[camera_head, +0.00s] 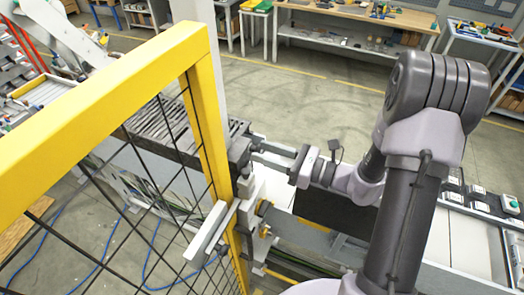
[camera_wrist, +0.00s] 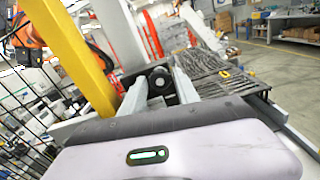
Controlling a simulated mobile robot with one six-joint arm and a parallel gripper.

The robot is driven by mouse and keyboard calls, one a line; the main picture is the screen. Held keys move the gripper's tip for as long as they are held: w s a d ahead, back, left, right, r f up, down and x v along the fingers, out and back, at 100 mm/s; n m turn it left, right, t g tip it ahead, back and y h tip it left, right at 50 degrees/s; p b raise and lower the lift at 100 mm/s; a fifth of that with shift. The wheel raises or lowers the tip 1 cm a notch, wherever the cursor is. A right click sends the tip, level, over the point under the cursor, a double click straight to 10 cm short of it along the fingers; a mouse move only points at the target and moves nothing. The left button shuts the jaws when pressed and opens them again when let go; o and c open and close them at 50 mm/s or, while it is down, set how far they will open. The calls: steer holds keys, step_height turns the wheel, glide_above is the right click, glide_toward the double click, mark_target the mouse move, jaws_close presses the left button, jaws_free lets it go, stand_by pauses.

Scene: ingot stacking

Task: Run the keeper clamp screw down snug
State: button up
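My gripper (camera_head: 262,153) reaches left in the head view to a dark clamp block (camera_head: 239,152) beside the yellow fence post. In the wrist view my gripper (camera_wrist: 159,88) has its two grey fingers apart. In the head view the screw head itself is hidden. Below the block is a pale bracket (camera_head: 250,188) with brass-coloured round parts (camera_head: 264,207).
The yellow fence frame (camera_head: 207,110) with black mesh stands close to my gripper's left. A slatted dark conveyor (camera_head: 170,125) runs behind it. A dark-sided conveyor (camera_head: 335,215) lies below my arm. The floor (camera_head: 290,95) behind is open, up to workbenches (camera_head: 350,20).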

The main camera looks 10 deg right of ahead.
jaws_close()
steer(key=shift+r+m+p, duration=0.2)
steer(key=shift+m+p, duration=0.2)
steer(key=shift+p, duration=0.1)
steer(key=shift+m+p, duration=0.3)
steer(key=shift+m, duration=0.1)
steer(key=shift+f, duration=0.2)
steer(key=shift+r+m+p, duration=0.2)
steer(key=shift+m+p, duration=0.1)
steer(key=shift+m, duration=0.1)
steer(key=shift+m+p, duration=0.3)
steer(key=shift+m, duration=0.2)
steer(key=shift+f, duration=0.2)
jaws_free()
